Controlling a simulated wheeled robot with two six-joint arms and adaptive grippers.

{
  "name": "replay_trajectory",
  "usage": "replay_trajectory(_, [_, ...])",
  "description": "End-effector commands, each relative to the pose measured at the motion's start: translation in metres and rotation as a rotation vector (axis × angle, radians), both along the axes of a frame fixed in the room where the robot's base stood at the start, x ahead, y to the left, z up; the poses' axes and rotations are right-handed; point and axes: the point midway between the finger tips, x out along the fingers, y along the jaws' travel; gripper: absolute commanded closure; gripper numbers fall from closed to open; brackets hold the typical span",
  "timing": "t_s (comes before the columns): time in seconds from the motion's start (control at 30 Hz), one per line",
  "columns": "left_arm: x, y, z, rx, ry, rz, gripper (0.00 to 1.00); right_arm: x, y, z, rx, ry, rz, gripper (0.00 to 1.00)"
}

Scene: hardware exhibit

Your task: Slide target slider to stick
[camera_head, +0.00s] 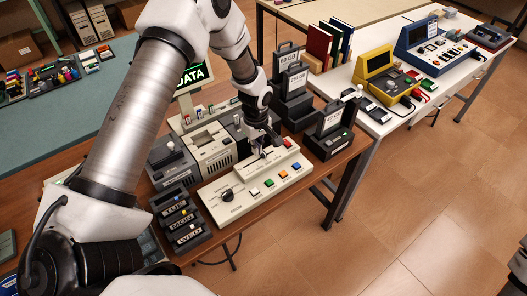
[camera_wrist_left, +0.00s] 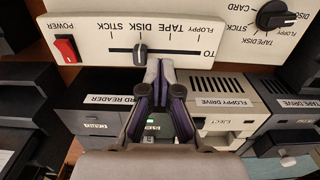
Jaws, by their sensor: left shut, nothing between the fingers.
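The cream control panel (camera_head: 240,202) lies on the wooden table. In the left wrist view it shows the target slider's dark knob (camera_wrist_left: 140,55) on a horizontal slot marked TO. The labels STICK, DISK, TAPE and FLOPPY run left to right above the slot, and the knob is near the DISK mark, right of STICK. My left gripper (camera_wrist_left: 158,68) is shut and empty, its fingertips just right of the knob at the slot. I cannot tell whether they touch it. In the head view this gripper (camera_head: 263,152) hides most of the slider. My right gripper is not seen.
A red power switch (camera_wrist_left: 65,49) sits left of the slot and a black rotary dial (camera_wrist_left: 277,15) is on the panel's other part. Colored buttons (camera_head: 269,183) line its front. Floppy drive (camera_head: 214,151) and other devices stand close behind. Black day cases (camera_head: 183,222) stand at left.

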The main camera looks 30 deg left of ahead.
Motion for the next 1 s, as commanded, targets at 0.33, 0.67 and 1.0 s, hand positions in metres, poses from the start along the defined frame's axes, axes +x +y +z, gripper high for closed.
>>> replay_trajectory(0.33, [0.0000,0.0000,0.0000,0.000,0.000,0.000,1.00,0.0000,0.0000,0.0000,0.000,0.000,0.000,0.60])
replay_trajectory(0.67, [-0.0001,0.0002,0.0014,0.000,0.000,0.000,1.00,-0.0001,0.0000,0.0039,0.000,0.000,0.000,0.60])
replay_trajectory(1.0, [-0.0003,0.0002,0.0000,0.000,0.000,0.000,1.00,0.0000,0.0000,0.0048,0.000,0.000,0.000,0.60])
